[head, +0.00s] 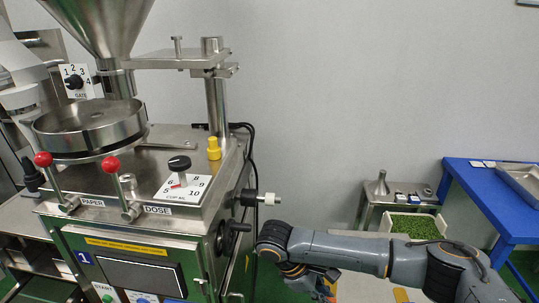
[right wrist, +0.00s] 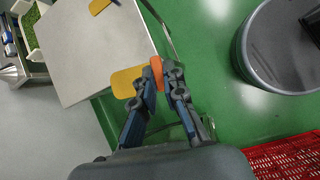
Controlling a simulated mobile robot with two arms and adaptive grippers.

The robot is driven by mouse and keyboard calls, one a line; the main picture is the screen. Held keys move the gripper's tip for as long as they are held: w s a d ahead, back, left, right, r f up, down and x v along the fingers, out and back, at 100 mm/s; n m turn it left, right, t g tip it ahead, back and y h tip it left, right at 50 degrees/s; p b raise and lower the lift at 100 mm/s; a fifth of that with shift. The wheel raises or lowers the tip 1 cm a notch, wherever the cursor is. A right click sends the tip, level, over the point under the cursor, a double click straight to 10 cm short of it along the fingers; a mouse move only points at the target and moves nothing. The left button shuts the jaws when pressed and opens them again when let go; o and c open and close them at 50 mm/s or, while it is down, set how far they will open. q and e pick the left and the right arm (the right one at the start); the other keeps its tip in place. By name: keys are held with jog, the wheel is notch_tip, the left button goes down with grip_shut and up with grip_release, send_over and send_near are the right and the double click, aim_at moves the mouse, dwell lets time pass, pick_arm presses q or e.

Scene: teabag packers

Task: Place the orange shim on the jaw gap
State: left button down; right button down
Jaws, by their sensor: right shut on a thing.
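My right gripper (right wrist: 163,72) is shut on the orange shim (right wrist: 157,69) in the right wrist view. The shim stands out between its fingertips, above or beside the edge of a light grey table (right wrist: 95,55). In the head view the right arm reaches in from the right, and a bit of orange (head: 331,285) shows by its gripper at the bottom edge. The gripper is to the right of the steel packing machine (head: 100,220). I cannot pick out the jaw gap in either view. My left gripper is not in view.
A yellow piece (right wrist: 126,82) lies near the table edge beside the fingers, and another yellow piece (right wrist: 98,6) lies farther along. A grey bin (right wrist: 285,50) and a red crate (right wrist: 285,157) stand on the green floor. A blue table (head: 480,195) stands at the right.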

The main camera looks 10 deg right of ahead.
jog(key=shift+s+d+r+m, duration=0.15)
jog(key=shift+s+r+m, duration=0.15)
jog(key=shift+m, duration=0.1)
jog(key=s+r+m+g+y, duration=0.4)
jog(key=s+r+m, duration=0.4)
jog(key=s+m, duration=0.2)
jog(key=shift+s+d+r+m+g+y, duration=0.15)
jog(key=shift+s+d+m+g+y, duration=0.2)
jog(key=shift+m+g, duration=0.4)
jog(key=shift+w+t, duration=0.1)
jog(key=shift+t, duration=0.15)
